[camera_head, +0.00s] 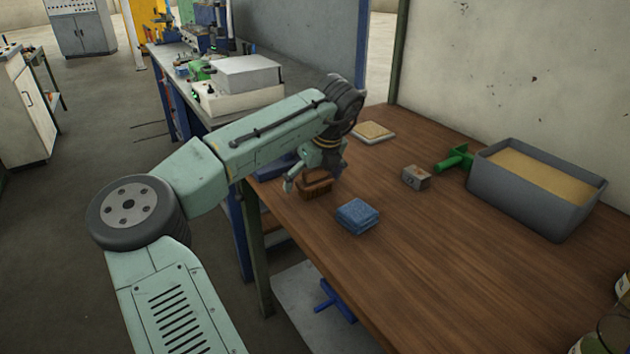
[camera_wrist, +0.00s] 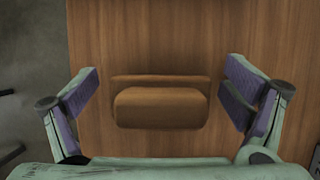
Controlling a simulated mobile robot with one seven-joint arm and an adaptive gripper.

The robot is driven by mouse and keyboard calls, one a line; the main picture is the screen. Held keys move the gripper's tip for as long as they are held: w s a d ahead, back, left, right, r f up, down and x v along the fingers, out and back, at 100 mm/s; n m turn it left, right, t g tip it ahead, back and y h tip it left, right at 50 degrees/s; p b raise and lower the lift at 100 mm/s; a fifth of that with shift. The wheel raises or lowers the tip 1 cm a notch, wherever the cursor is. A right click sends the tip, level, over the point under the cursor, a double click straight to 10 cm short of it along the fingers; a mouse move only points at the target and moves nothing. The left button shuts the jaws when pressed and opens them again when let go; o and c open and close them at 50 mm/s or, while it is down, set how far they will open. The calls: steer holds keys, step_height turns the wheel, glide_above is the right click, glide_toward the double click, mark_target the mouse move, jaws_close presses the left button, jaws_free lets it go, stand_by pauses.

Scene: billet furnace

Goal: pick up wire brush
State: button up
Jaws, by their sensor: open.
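The wire brush (camera_head: 316,188) is a small brown block standing on the wooden workbench, near its left edge in the head view. In the wrist view the brush (camera_wrist: 161,107) lies centred between my fingers, its brown back facing the camera. My gripper (camera_head: 314,176) is right above and around the brush in the head view. In the wrist view my gripper (camera_wrist: 160,97) is open, one finger on each side, with a gap of bare wood between each finger and the brush. The lower part of the brush is hard to make out behind my gripper.
A folded blue cloth (camera_head: 358,216) lies close to the brush. Beyond are a small metal block (camera_head: 416,177), a green tool (camera_head: 454,158), a grey bin of sand-coloured material (camera_head: 522,196) and a tan pad (camera_head: 374,132). The workbench (camera_head: 420,250) front is clear.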

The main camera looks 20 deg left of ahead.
steer(key=shift+c, duration=0.6)
steer(key=c, duration=1.2)
steer(key=shift+r, duration=0.15)
steer(key=shift+r+b, duration=0.35)
steer(key=shift+r, duration=0.3)
steer(key=shift+b+v, duration=0.4)
steer(key=shift+v, duration=0.45)
steer(key=s+b, duration=0.1)
steer(key=s, duration=0.4)
steer(key=s+d+r+b, duration=0.1)
steer(key=s, duration=0.4)
steer(key=s+d+b, duration=0.1)
steer(key=s, duration=0.4)
steer(key=shift+s+d+r+b, duration=0.15)
steer(key=shift+d+r+b, duration=0.1)
steer(key=shift+r+b, duration=0.15)
steer(key=o, duration=0.7)
steer(key=shift+c, duration=0.2)
steer(key=c, duration=0.5)
